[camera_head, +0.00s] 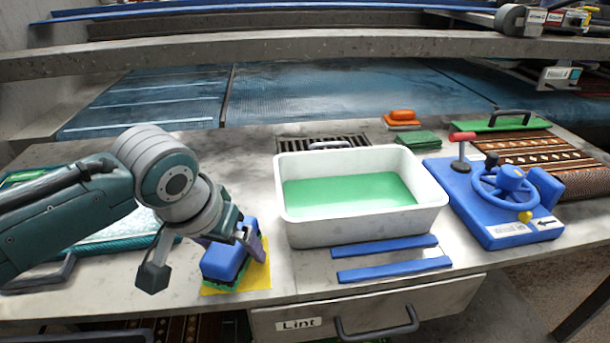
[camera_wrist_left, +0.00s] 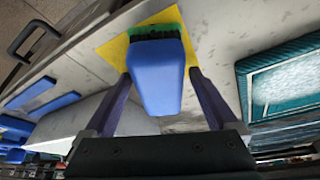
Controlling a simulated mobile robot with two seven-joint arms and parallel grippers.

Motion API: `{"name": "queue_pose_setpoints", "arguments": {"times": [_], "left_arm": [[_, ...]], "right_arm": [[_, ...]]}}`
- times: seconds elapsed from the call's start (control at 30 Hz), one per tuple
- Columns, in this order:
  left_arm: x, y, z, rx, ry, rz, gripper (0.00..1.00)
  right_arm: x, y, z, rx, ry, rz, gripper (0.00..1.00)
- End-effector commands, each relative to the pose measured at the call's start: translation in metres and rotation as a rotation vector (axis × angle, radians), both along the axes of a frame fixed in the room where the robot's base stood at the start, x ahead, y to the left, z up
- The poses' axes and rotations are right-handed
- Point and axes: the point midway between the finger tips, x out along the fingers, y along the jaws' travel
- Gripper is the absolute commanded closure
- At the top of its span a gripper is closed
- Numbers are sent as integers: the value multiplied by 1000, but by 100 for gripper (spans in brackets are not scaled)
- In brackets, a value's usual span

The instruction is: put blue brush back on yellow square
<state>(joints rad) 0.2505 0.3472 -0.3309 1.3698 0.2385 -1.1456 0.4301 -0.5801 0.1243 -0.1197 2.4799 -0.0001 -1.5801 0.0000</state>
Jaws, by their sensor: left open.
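The blue brush (camera_head: 226,258) with green bristles stands on the yellow square (camera_head: 256,277) at the table's front edge, left of the white tub. In the left wrist view the brush (camera_wrist_left: 156,75) lies between the two fingers, bristles toward the yellow square (camera_wrist_left: 113,50). My left gripper (camera_head: 240,246) is open around the brush; the wrist view also shows the gripper (camera_wrist_left: 160,85) with its fingers apart on either side. A gap shows beside the right finger; contact at the left finger is hard to tell. My right gripper is not in view.
The white tub (camera_head: 362,228) with green liquid stands right of the brush. Two blue strips (camera_head: 385,246) lie before it. A blue wheel device (camera_head: 497,205) and a patterned rug (camera_head: 545,158) are at right. A drawer labelled Lint (camera_head: 365,312) is below.

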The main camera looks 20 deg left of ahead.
Motion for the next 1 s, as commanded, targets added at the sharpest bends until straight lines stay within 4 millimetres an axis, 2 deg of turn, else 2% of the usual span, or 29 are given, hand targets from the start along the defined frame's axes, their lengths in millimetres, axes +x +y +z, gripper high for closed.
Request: {"name": "queue_pose_setpoints", "arguments": {"times": [0.17,0.4,0.6,0.77,0.87,1.0], "left_arm": [[-4,-1,16,-1,-1,0,8],[-23,-4,64,0,-2,-1,8],[-38,-6,98,0,-2,-1,8],[-46,-8,111,-1,1,-3,8],[-64,-21,108,-6,15,-48,8],[-120,-50,101,-11,46,-178,8]], "right_arm": [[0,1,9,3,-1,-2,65],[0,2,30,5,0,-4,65],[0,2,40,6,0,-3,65],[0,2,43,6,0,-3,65],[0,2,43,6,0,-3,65],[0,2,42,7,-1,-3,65]]}}
